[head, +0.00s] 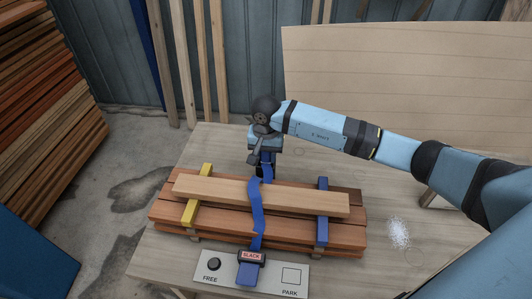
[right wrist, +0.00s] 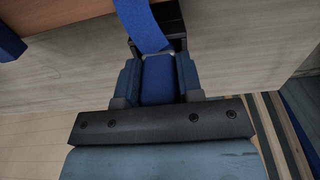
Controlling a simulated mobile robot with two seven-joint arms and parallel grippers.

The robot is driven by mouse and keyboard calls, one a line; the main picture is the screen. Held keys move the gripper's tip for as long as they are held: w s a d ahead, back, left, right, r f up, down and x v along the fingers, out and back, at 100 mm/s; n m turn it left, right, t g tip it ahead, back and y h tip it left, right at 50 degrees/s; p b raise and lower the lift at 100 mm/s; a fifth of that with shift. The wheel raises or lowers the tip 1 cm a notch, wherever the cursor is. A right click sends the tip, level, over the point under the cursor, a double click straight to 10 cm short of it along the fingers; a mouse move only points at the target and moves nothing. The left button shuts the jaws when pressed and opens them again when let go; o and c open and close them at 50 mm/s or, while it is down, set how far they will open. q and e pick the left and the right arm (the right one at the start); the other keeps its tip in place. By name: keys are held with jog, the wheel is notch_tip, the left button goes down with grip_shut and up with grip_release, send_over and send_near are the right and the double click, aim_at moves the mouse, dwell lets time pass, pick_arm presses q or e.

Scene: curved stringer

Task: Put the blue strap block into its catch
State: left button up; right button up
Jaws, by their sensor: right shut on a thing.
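My right gripper (head: 264,148) is at the far side of the board stack, pointing down. It is shut on the blue strap block (right wrist: 158,80), which sits between its two fingers in the right wrist view. A wide blue strap (head: 256,205) runs from the block over the boards to the near panel; it also shows in the right wrist view (right wrist: 141,25). A black bracket, seemingly the catch (right wrist: 172,25), is right beyond the block, partly behind the strap. Whether the block is inside it or only beside it, I cannot tell. My left gripper is out of view.
Reddish boards (head: 290,237) with a pale board (head: 315,203) on top lie on the wooden table (head: 370,268). A yellow band (head: 197,199) and a blue band (head: 322,205) cross them. The near panel (head: 212,281) reads SLACK, FREE and PARK. Table right of the stack is mostly clear.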

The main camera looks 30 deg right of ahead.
jog(key=shift+f+b, duration=0.15)
jog(key=shift+b, duration=0.15)
jog(key=o, duration=1)
jog(key=shift+r+p, duration=0.35)
jog(key=shift+p, duration=0.05)
jog(key=shift+r, duration=0.35)
notch_tip(320, 180, up, 11)
jog(key=shift+r+b, duration=0.1)
jog(key=shift+b, duration=0.95)
